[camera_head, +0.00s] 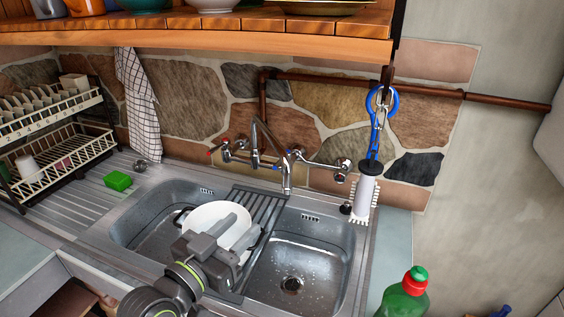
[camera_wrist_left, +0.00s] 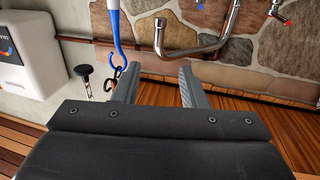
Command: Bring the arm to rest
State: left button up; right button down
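My left gripper (camera_head: 240,229) is over the sink, in front of a white plate (camera_head: 205,215) in the left basin, and covers part of it. In the left wrist view, its two grey fingers (camera_wrist_left: 158,75) stand apart with a clear gap between them. Nothing is held between them. A blue hook (camera_wrist_left: 118,30) and a dark hook chain appear behind the left finger in that view; I cannot tell how far off they are. My right gripper is in neither view.
The tap (camera_head: 285,170) stands behind the sink (camera_head: 368,245). A white brush (camera_head: 364,195) hangs from a blue carabiner (camera_head: 391,104) at right. A wooden shelf (camera_head: 200,38) overhangs the back. A green bottle (camera_head: 405,297) is front right, a dish rack (camera_head: 50,145) left.

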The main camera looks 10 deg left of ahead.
pick_arm(q)
jog(key=s+a+f+n+g+y, duration=0.1)
jog(key=s+a+f+g+y, duration=0.15)
jog(key=f, duration=0.45)
jog(key=s+a+f+n+g+y, duration=0.1)
jog(key=s+a+f+g, duration=0.2)
jog(key=f, duration=0.4)
jog(key=s+a+f+n+g+y, duration=0.15)
jog(key=s+a+f+g, duration=0.25)
jog(key=s+f, duration=0.4)
jog(key=s+a+f+n+g+y, duration=0.1)
jog(key=s+a+f+g+y, duration=0.3)
jog(key=s, duration=0.5)
notch_tip(320, 180, down, 27)
jog(key=a+g+h, duration=0.1)
jog(key=a, duration=0.1)
jog(key=s+d+f+g, duration=0.1)
jog(key=s+f, duration=1.3)
jog(key=s, duration=0.1)
jog(key=shift+d+f+h, duration=0.15)
jog(key=shift+d+h, duration=0.25)
